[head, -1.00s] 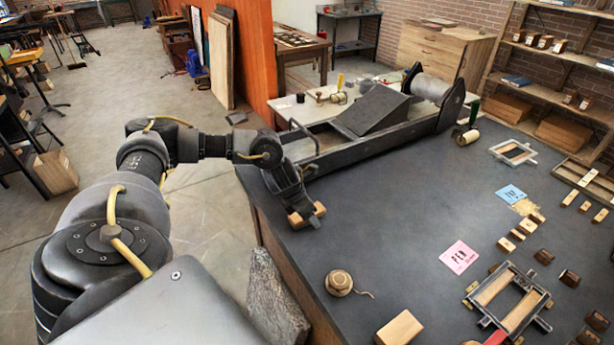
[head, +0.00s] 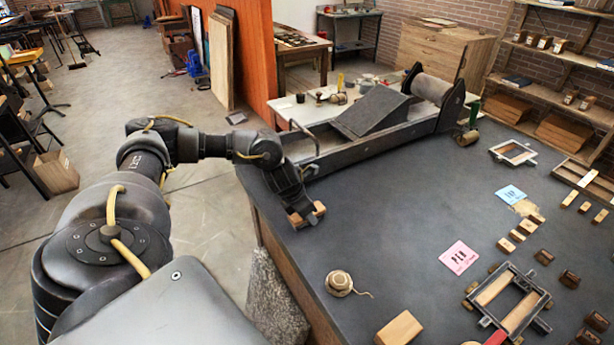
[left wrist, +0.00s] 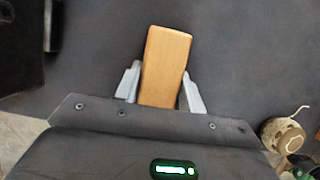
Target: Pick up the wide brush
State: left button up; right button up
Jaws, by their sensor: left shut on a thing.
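My left gripper (head: 304,220) is at the left edge of the dark bench top (head: 400,200). It is shut on a wooden block-like piece (head: 318,209), which I take to be the wide brush. In the left wrist view the piece (left wrist: 166,62) is a plain, light brown rectangle between the two pale fingers (left wrist: 160,92). Its far end sticks out beyond the fingertips. No bristles show, and its underside is hidden. I cannot tell whether it touches the bench top. My right gripper is not in view.
A ball of twine (head: 339,283) and a wooden block (head: 399,329) lie near the front edge. A long dark press with a roller (head: 432,88) stands behind my left gripper. A pink card (head: 459,257) and metal frames (head: 508,301) lie to the right. The bench middle is clear.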

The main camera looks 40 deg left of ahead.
pick_arm(q)
notch_tip(320, 180, up, 3)
jog(key=shift+w+f, duration=0.1)
jog(key=shift+f, duration=0.1)
jog(key=a+r+b, duration=0.4)
jog(key=a+r, duration=0.6)
jog(key=a, duration=0.4)
jog(key=shift+r+b, duration=0.25)
jog(key=shift+b, duration=0.1)
